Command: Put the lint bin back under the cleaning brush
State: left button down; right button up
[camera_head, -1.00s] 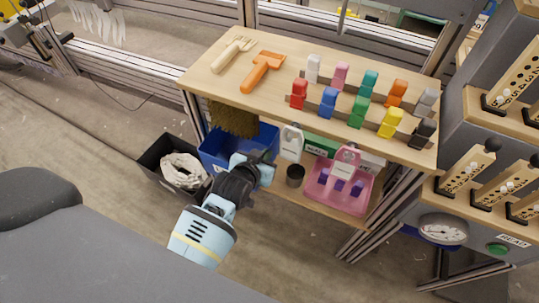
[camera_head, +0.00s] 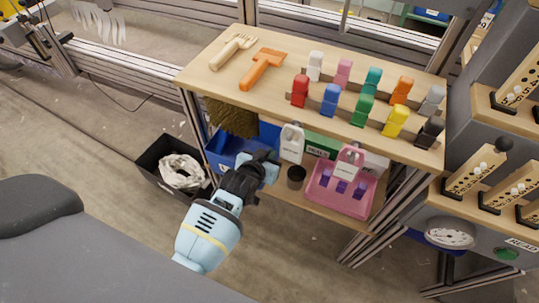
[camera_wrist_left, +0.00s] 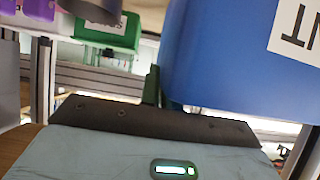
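The blue lint bin (camera_head: 226,154) is at the left end under the wooden table, beneath and in front of the bristly brown cleaning brush (camera_head: 231,117). Part of the bin is hidden by my left gripper (camera_head: 268,168). The left wrist view shows the bin's blue wall (camera_wrist_left: 225,60) very close, with part of an upside-down label. My left gripper is at the bin's right edge. Narrow dark fingers (camera_wrist_left: 158,90) appear close together at the corner of the wall, seemingly pinching it; the contact is partly hidden. My right gripper is out of view.
A black bin (camera_head: 172,168) with a white liner stands on the floor to the left. A dark cup (camera_head: 296,177), white tags and a pink tray (camera_head: 338,192) are right of my gripper on the lower shelf. Tools and coloured blocks cover the tabletop (camera_head: 215,77).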

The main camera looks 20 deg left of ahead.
pick_arm(q)
jog(key=shift+f, duration=0.1)
jog(key=c, duration=1.6)
grip_release()
jog(key=shift+c, duration=0.2)
jog(key=shift+s+r, duration=0.3)
jog(key=p+v, duration=0.3)
jog(key=v, duration=0.8)
jog(key=shift+p, duration=0.4)
